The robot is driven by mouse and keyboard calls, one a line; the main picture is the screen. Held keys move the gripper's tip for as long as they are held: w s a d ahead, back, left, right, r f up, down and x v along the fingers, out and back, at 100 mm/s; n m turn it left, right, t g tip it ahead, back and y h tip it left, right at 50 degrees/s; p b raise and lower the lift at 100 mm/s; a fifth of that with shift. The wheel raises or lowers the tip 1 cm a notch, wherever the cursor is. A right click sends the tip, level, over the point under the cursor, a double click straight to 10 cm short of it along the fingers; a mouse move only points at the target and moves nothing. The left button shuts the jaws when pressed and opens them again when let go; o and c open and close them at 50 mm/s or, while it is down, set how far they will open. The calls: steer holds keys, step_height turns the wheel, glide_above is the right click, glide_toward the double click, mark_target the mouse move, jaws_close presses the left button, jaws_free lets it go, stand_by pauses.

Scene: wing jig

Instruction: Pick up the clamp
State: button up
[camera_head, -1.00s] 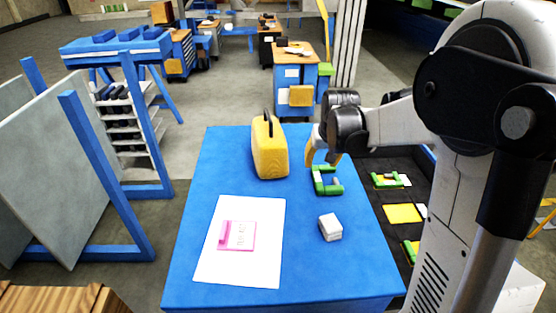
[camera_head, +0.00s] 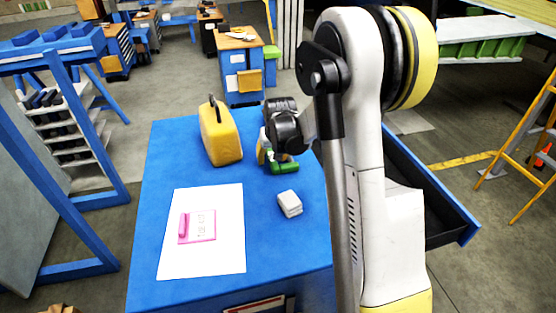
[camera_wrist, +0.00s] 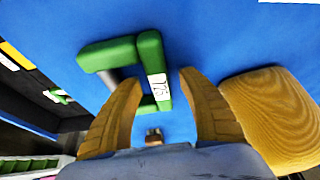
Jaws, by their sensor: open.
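The green C-shaped clamp (camera_head: 285,168) lies on the blue table, partly hidden by my wrist in the head view. The wrist view shows it close up, with a white label reading T25 on one bar of the clamp (camera_wrist: 150,55). My gripper (camera_wrist: 157,78) is open, its two yellow fingers apart. In the wrist view the labelled bar shows between the fingertips, and the left finger overlaps the open side of the C. I cannot tell whether a finger touches the clamp. In the head view my gripper (camera_head: 263,152) is low, at the clamp's left.
A yellow case (camera_head: 221,136) with a black handle stands close left of my gripper; it looms near the right finger in the wrist view (camera_wrist: 275,110). A small white block (camera_head: 289,204) and a white sheet (camera_head: 222,255) with a pink item (camera_head: 197,227) lie nearer on the table.

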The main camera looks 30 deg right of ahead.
jaws_close()
steer(key=shift+r, duration=0.1)
